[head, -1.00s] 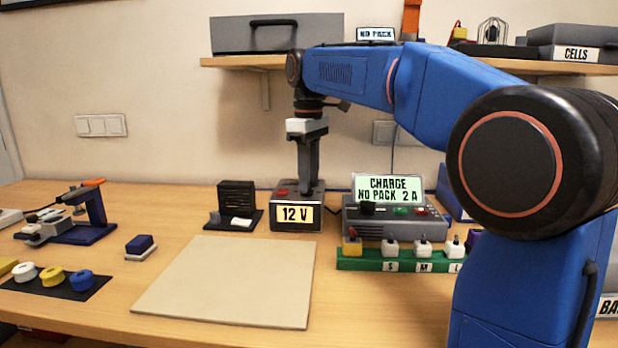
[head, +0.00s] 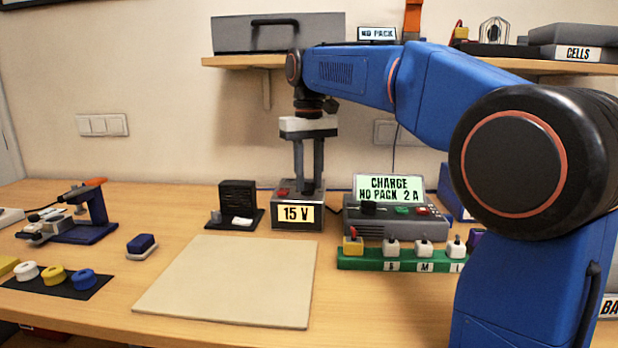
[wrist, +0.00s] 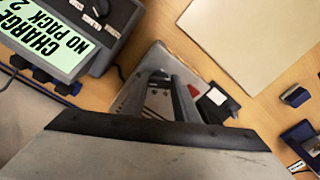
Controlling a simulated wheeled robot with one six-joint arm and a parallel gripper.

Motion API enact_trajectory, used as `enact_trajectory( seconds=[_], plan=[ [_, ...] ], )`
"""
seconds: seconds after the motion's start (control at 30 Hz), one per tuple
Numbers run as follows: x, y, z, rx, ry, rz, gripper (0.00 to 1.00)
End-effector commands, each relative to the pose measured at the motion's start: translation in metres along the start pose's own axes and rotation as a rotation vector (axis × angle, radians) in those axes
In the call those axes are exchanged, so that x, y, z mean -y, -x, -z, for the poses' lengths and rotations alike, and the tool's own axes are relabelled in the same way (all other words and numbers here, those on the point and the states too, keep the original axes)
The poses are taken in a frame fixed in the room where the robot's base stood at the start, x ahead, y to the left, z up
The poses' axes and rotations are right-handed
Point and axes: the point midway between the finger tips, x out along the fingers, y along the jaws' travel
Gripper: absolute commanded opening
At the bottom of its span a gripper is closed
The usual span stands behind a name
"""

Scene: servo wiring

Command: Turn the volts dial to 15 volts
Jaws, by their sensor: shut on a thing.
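The small grey power supply (head: 284,226) stands on the table at the centre of the head view, with a red button on its top left. Its lit display (head: 296,214) reads 15 V. My gripper (head: 308,186) points straight down onto the right part of its top and is shut on the volts dial, which the fingers mostly hide. In the wrist view my gripper (wrist: 168,90) reaches down to the top of the grey power supply (wrist: 130,94), and the dial shows only darkly between the fingertips.
The charger (head: 398,216), its sign reading CHARGE NO PACK 2 A, stands close on the right. A green rack (head: 375,265) is in front of it. A black stand (head: 238,198) is close on the left. A bare beige mat (head: 230,282) lies in front.

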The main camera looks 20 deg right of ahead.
Motion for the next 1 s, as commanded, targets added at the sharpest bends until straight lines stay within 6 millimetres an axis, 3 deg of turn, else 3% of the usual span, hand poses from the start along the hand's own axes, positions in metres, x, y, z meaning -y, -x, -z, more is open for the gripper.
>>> enact_trajectory(
  seconds=[0.47,0.5,0.57,1.0],
  plan=[
    [0.0,-0.0001,0.0004,-0.001,-0.017,0.0,0.05],
    [0.0,-0.0001,0.0004,-0.001,-0.017,0.0,0.29],
    [0.0,-0.0001,0.0004,-0.001,-0.017,0.0,0.44],
    [0.0,0.008,0.0007,-0.002,-0.016,0.0,0.46]
  ],
)
